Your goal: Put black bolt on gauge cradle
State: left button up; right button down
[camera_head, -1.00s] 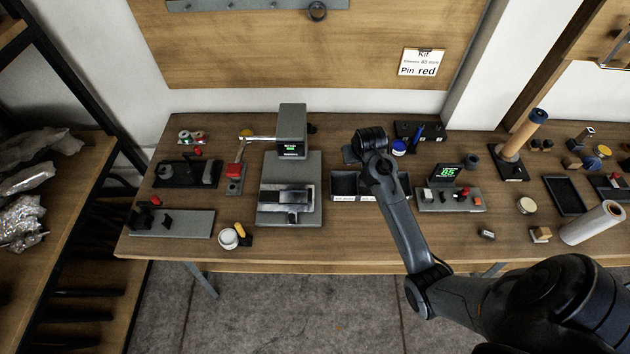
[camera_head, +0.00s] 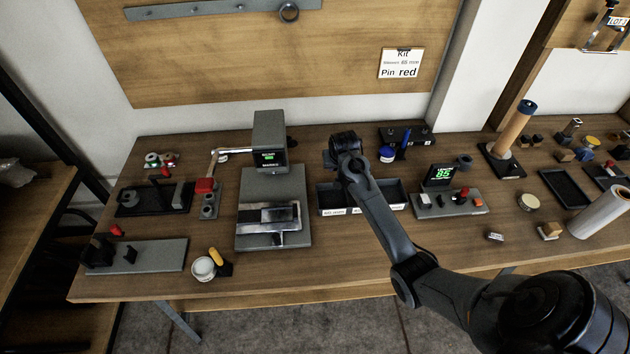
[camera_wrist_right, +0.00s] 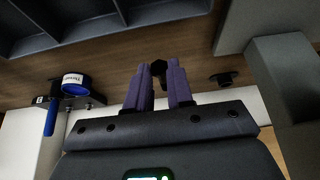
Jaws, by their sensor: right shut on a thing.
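My right gripper (camera_wrist_right: 159,80) is shut on a small black bolt (camera_wrist_right: 159,68), whose head shows between the purple fingertips in the right wrist view. In the head view my right wrist is above the back of the divided bin (camera_head: 360,210), and it hides the fingers and bolt. A grey base with a green "85" display (camera_head: 440,174) stands right of the bin and looks like the gauge. Small blocks and a red knob sit on it. I cannot tell for sure which part is the cradle. My left gripper is not in view.
A grey press-like stand (camera_head: 270,215) is left of the bin. A black rack with a blue pen (camera_head: 405,142) is behind it to the right. A tan roller (camera_head: 513,130) stands further right. The table's front strip below the bin is mostly clear.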

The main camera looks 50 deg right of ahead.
jog(key=b, duration=0.1)
send_over(317, 180)
jog(key=s+a, duration=0.1)
notch_tip(317, 180, down, 4)
jog(key=shift+a+r, duration=0.1)
jog(key=shift+a, duration=0.05)
jog(key=shift+f+b, duration=0.45)
jog(key=shift+f, duration=1.55)
jog(key=shift+f, duration=0.15)
jog(key=c, duration=1)
grip_release()
